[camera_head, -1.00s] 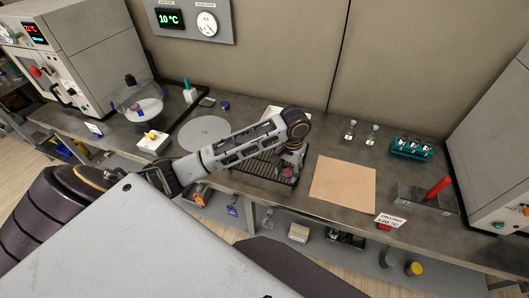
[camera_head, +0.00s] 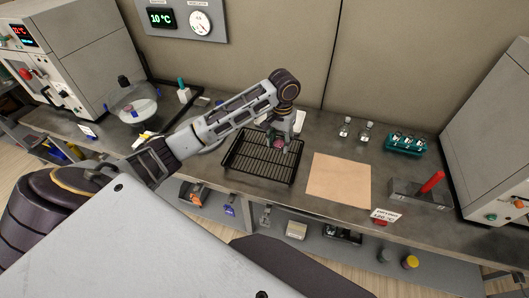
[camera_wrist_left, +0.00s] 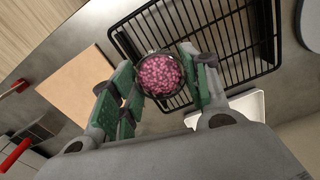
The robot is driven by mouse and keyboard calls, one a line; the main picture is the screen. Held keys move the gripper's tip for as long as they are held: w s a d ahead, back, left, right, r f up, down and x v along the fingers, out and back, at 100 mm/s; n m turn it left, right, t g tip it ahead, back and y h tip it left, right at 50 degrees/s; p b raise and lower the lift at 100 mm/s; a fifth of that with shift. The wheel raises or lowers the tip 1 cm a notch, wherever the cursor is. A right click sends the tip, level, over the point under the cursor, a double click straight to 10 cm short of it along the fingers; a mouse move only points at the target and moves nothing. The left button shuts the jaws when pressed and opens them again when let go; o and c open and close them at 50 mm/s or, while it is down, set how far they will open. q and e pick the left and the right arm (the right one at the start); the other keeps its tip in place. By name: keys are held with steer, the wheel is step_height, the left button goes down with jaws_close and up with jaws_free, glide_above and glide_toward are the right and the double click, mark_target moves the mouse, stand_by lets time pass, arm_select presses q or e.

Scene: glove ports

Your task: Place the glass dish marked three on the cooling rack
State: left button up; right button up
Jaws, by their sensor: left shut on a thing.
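A small round glass dish (camera_wrist_left: 160,75) with pink beads is between the green-padded fingers of my left gripper (camera_wrist_left: 162,84) in the wrist view. The gripper is shut on it. No number shows on the dish. In the head view my left gripper (camera_head: 278,141) and the pink contents are at the far right edge of the black wire cooling rack (camera_head: 255,166). In the wrist view the dish overlaps one corner of the rack (camera_wrist_left: 215,35); I cannot tell whether it touches the wires. The rest of the rack is bare. My right gripper is not in view.
A tan mat (camera_head: 338,180) lies right of the rack. Two small flasks (camera_head: 356,130), a teal vial rack (camera_head: 405,144) and a grey block with a red handle (camera_head: 420,191) stand further right. A glass vessel (camera_head: 132,103) stands left. A white tray (camera_wrist_left: 237,108) lies behind the rack.

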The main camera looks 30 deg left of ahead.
arm_select(q)
steer(key=a+m, duration=0.1)
steer(key=m, duration=1)
steer(key=a+m, duration=0.2)
steer(key=m, duration=1)
steer(key=a+f+m, duration=0.1)
steer(key=m, duration=1)
steer(key=shift+w+a+m, duration=0.35)
steer(key=shift+w+m, duration=0.05)
stand_by(0.4)
steer(key=shift+f, duration=0.15)
stand_by(0.3)
glide_above(269, 159)
steer(key=shift+f+p, duration=0.45)
steer(key=shift+f, duration=2.6)
